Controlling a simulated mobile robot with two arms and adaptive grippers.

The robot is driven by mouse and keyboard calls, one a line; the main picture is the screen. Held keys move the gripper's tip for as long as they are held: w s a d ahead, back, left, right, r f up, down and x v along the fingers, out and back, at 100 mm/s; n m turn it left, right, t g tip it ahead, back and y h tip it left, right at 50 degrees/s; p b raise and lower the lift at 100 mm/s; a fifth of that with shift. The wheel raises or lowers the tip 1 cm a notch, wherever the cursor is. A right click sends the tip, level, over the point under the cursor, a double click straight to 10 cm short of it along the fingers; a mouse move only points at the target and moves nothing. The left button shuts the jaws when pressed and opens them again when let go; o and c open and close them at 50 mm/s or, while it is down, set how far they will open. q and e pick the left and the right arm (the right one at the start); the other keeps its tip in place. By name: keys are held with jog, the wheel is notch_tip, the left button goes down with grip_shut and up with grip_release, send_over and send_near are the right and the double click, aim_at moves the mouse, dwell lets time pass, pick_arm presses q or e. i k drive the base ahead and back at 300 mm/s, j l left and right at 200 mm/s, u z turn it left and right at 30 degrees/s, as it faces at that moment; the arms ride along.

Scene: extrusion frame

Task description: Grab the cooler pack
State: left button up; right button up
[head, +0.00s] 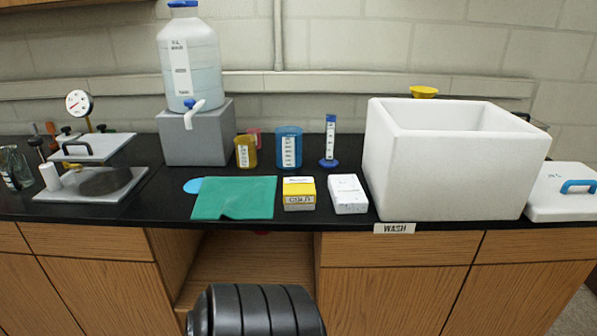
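Two small packs lie side by side on the black bench top, and I cannot tell for sure which is the cooler pack. One is a yellow and white box (299,194) with a dark-lettered label on its front. The other is a white, faintly marked pack (348,194) just right of it. A large open white foam box (455,170) stands right of both, and its inside floor is hidden. Neither of my grippers is in view.
A green cloth (235,198) lies left of the packs. Behind stand a yellow beaker (245,151), a blue beaker (289,147), a blue-based cylinder (330,150) and a water jug (190,65) on a grey block. A white lid (562,192) lies far right.

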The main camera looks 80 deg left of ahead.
aim_at(348, 195)
jog(key=u, duration=2)
